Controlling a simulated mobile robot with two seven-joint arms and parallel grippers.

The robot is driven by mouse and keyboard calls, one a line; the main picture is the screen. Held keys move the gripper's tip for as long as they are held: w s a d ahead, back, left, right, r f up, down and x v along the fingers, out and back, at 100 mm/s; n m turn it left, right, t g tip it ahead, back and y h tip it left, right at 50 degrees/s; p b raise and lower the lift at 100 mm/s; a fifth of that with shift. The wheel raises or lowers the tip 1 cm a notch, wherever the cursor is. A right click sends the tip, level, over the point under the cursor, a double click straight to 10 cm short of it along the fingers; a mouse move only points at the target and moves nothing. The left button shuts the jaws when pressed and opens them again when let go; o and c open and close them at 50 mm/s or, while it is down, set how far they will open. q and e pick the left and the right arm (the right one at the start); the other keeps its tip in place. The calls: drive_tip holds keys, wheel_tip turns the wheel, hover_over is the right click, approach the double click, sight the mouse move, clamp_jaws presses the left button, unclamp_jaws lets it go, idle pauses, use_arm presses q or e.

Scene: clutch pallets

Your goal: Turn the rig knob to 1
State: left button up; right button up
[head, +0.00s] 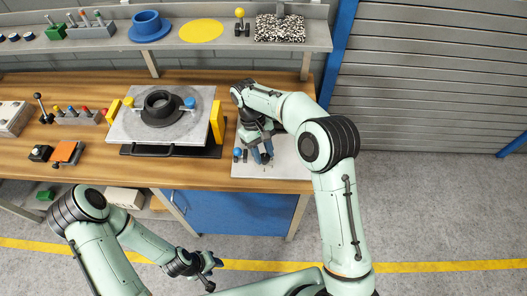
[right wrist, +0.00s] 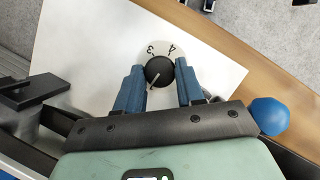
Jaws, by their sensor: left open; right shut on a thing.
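The rig knob (right wrist: 159,71) is a black round knob with a pale pointer line, on a light dial (right wrist: 152,46) where the digits 3 and 4 show. The pointer slants toward the lower left of the right wrist view; the number there is hidden. My right gripper (right wrist: 158,84) is shut on the knob, one blue finger on each side. In the head view, my right gripper (head: 262,155) is over the white rig panel (head: 290,172) and hides the knob. My left gripper (head: 209,273) is open and empty, low in front of the bench, away from the rig.
A blue ball (right wrist: 268,115) stands near the right gripper. Left of the panel, a grey plate (head: 125,122) bears a black ring (head: 160,105), with yellow blocks (head: 217,122) beside it. A shelf (head: 225,40) with parts runs behind. The floor at right is clear.

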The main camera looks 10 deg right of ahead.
drive_tip(key=shift+a+n, duration=0.1)
drive_tip(key=shift+n, duration=0.5)
drive_tip(key=o, duration=1)
drive_tip(key=v, duration=1.3)
drive_tip(key=shift+s+a+r, duration=0.15)
drive_tip(key=shift+a+r, duration=0.05)
drive_tip(key=shift+a, duration=0.05)
drive_tip(key=shift+f, duration=0.1)
